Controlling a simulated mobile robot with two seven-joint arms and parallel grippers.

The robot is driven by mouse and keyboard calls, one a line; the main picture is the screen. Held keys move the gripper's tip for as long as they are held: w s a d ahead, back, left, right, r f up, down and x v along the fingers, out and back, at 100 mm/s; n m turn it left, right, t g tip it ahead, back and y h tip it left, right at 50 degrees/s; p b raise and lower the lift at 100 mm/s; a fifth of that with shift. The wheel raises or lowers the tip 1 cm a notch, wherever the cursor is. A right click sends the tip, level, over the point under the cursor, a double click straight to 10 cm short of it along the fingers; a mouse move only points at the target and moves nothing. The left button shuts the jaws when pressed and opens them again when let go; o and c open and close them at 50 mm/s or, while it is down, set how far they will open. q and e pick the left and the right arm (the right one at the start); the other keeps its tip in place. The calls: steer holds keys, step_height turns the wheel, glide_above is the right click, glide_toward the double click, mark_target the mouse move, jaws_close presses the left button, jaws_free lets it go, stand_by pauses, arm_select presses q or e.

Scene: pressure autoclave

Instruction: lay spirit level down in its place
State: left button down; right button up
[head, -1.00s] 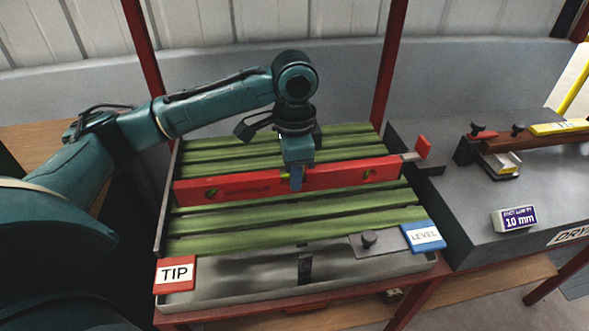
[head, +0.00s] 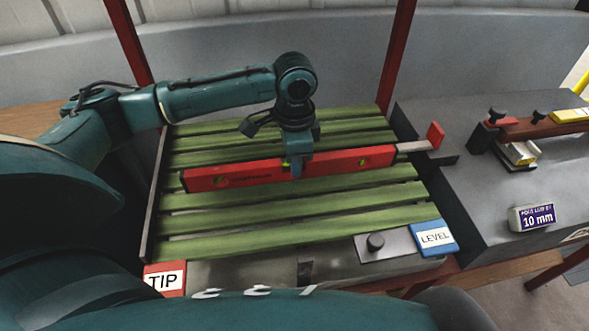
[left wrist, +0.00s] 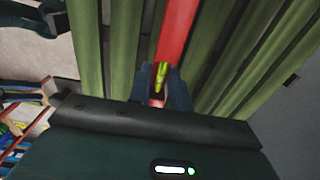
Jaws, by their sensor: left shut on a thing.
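The red spirit level (head: 345,162) lies lengthwise across the green slats of the rack (head: 290,218) in the head view. My left gripper (head: 295,168) comes down from above and is shut on the level near its middle. In the left wrist view the level (left wrist: 176,32) runs up from between the fingers (left wrist: 160,88), with a yellow-green vial close to them. I cannot tell whether the level touches the slats or is just above them. My right gripper is not in view.
A red TIP sign (head: 165,280) and a blue LEVEL sign (head: 433,237) sit at the rack's front corners. A grey block (head: 490,210) to the right carries a 10 mm box (head: 534,217) and a clamped brown bar (head: 550,128). Red posts stand behind the rack.

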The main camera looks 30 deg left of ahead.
arm_select(q)
step_height(320, 180, down, 3)
steer(key=shift+r, duration=0.1)
stand_by(0.3)
steer(key=c, duration=1.3)
jaws_free()
step_height(320, 180, up, 12)
steer(key=shift+p, duration=0.4)
